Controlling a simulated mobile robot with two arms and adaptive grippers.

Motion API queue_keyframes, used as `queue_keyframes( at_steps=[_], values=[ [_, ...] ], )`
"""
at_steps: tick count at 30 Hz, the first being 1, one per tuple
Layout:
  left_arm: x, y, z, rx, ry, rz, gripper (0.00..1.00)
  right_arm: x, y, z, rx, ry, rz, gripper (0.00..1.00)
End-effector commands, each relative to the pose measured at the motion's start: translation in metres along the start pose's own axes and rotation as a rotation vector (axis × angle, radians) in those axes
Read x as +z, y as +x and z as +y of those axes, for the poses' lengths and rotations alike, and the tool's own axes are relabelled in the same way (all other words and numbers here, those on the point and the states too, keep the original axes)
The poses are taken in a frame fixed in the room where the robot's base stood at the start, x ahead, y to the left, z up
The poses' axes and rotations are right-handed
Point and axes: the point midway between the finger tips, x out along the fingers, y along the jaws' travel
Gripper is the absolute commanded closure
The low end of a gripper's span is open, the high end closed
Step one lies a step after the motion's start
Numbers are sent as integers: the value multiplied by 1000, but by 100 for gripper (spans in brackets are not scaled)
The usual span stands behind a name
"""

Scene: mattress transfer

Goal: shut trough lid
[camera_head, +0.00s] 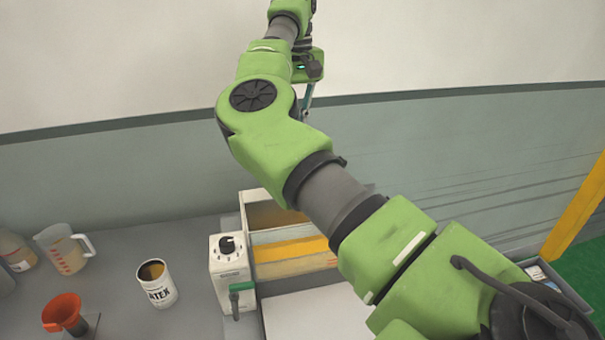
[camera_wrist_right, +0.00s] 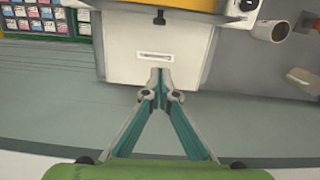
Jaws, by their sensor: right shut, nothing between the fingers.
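The trough (camera_head: 295,262) is a pale box with a yellow band and a brownish inside, standing on the grey bench. Its top looks open in the head view, and my arm hides its right part. My right gripper (camera_head: 307,106) is up behind the trough, by the wall. In the right wrist view my right gripper (camera_wrist_right: 160,88) is shut and empty, its tips at the lower edge of a pale panel (camera_wrist_right: 130,60) with a small slot. I cannot tell whether that panel is the lid, or whether the tips touch it. My left gripper is not in view.
A pale control box (camera_head: 228,262) with a black knob and green handle stands left of the trough. A can (camera_head: 158,285), an orange-red funnel (camera_head: 65,312) and a measuring jug (camera_head: 66,250) stand farther left. A rack of coloured cards (camera_wrist_right: 45,22) is at upper left in the wrist view.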

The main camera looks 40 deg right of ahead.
Motion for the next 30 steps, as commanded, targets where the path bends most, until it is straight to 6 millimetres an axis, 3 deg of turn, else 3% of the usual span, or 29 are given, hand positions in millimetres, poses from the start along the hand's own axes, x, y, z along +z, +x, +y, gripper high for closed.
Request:
queue_keyframes(
  at_steps=[6, 14, 22, 30],
  values=[
    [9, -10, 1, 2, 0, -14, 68, 1, 36, 0, 5, 1, -7, 100],
    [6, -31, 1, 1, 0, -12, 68, 2, 92, 2, 8, 0, -7, 100],
    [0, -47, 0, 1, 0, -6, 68, 28, 100, 2, 8, 0, -2, 100],
    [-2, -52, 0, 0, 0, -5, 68, 39, 105, 3, 8, -3, -1, 100]
  ],
)
